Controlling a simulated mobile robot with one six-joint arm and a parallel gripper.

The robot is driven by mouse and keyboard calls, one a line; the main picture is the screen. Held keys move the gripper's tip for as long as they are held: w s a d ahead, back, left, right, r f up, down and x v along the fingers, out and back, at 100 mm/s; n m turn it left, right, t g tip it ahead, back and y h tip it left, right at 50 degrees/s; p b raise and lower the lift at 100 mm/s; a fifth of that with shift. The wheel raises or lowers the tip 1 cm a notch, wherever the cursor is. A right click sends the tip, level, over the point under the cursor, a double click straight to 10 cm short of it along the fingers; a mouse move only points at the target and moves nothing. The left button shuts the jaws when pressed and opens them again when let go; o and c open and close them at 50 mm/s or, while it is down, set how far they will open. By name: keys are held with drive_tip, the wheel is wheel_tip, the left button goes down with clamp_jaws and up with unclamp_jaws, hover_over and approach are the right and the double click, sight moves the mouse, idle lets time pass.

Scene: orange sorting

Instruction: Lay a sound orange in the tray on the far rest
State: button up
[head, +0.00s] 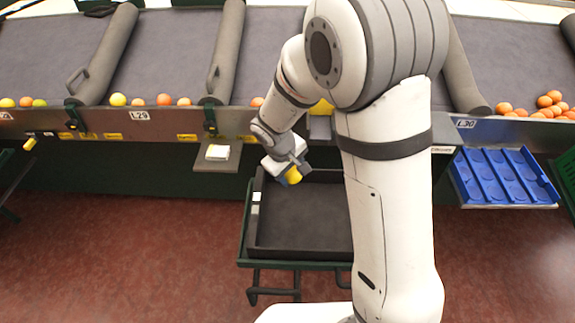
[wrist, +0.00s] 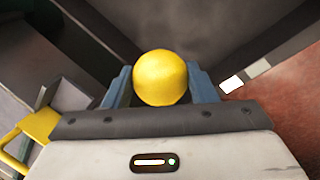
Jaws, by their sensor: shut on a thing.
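My gripper (head: 289,172) is shut on a yellow fruit (head: 294,176), and in the wrist view the fruit (wrist: 160,78) sits between the two blue-grey fingers (wrist: 160,88). The gripper holds it above the left back part of a dark, open crate (head: 300,250) on a green stand. A blue tray (head: 463,180) with moulded hollows rests at the right, below the conveyor edge, well apart from my gripper. I see no fruit in its hollows. My arm hides part of the crate's right side.
Grey sloping lanes at the back hold several oranges (head: 165,99), with a pile (head: 548,98) at the far right. A small shelf (head: 216,169) with a pale pad stands left of my gripper. The red floor (head: 120,250) is clear at the front left.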

drive_tip(key=f+b, duration=0.4)
drive_tip(key=f, duration=0.1)
drive_tip(key=f+b, duration=0.5)
drive_tip(key=f, duration=0.1)
drive_tip(key=shift+s+a+f, duration=0.15)
drive_tip(key=shift+a+f, duration=0.05)
drive_tip(key=shift+f, duration=0.05)
drive_tip(key=shift+s, duration=0.1)
idle(1.0)
drive_tip(key=shift+f+b, duration=0.6)
drive_tip(key=shift+b, duration=0.2)
idle(0.3)
drive_tip(key=o, duration=1)
drive_tip(key=shift+o, duration=0.5)
